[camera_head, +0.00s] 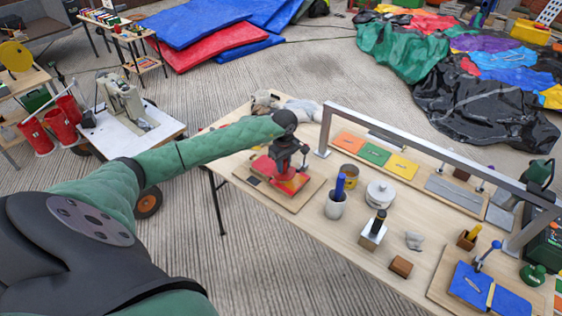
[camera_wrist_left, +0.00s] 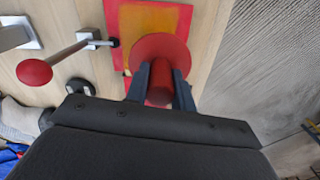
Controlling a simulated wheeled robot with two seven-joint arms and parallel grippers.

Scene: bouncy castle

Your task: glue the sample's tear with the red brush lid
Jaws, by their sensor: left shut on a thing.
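My left gripper (camera_head: 287,163) reaches over the near left part of the table. In the left wrist view my left gripper (camera_wrist_left: 160,88) is shut on the red handle of the red brush lid (camera_wrist_left: 162,49), whose wide round disc faces the sample. The sample (camera_wrist_left: 120,20), red with an orange-yellow area, lies beneath the disc. In the head view the sample (camera_head: 289,184) shows red below the gripper on a wooden board (camera_head: 310,193). The tear is hidden or too small to make out. Contact between lid and sample cannot be told. My right gripper is not in view.
Near the sample is a lever with a red knob (camera_wrist_left: 34,72). Right of it stand a yellow-brown tin (camera_head: 350,172), a white cup (camera_head: 336,208) with a blue-handled tool, and a white lidded pot (camera_head: 380,195). A metal rail (camera_head: 430,150) crosses above the table (camera_head: 330,240).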

